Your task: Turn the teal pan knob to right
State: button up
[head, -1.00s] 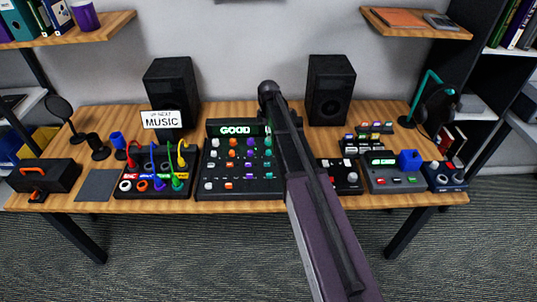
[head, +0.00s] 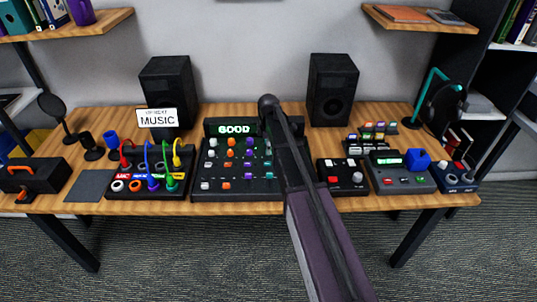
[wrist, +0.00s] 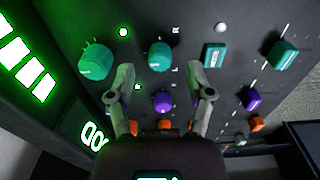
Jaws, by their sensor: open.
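The teal pan knob (wrist: 160,56) is round and sits on the dark mixer panel, with small letter marks beside it in the wrist view. It also shows small in the teal column of the head view (head: 267,153). My gripper (wrist: 160,70) is open, with one fingertip on each side of this knob in that view. I cannot tell whether the fingertips touch it or how high they are. The gripper's jaws are hidden behind my arm in the head view.
A larger teal knob (wrist: 95,61), a teal button (wrist: 214,55) and a teal fader (wrist: 284,54) share the row. A purple knob (wrist: 162,101) lies close to the gripper. A patch panel with cables (head: 151,183) stands left of the mixer, a small control box (head: 341,178) right.

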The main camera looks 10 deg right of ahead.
jog(key=shift+f+b, duration=0.65)
jog(key=shift+f, duration=0.3)
grip_shut()
